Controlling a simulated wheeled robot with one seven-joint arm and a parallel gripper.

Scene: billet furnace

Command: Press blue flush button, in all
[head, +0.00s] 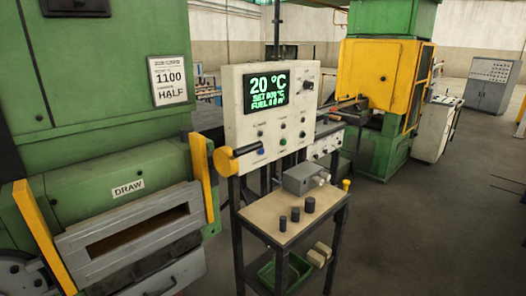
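The small blue button (261,151) sits low on the left part of the pale control panel (236,126). A green button (283,142) and several dark knobs or buttons are on the same panel. Whether the blue button is flush or pressed is too small to tell. The panel's display (268,89) shows 20 °C in green, with smaller lines below. My gripper is not in view.
Below the panel stands a small table (262,224) with several dark cylinders and a grey box (305,178). A green tray (285,270) is underneath. A green furnace (100,70) stands left, a yellow-and-green machine (375,75) behind. The floor at right is clear.

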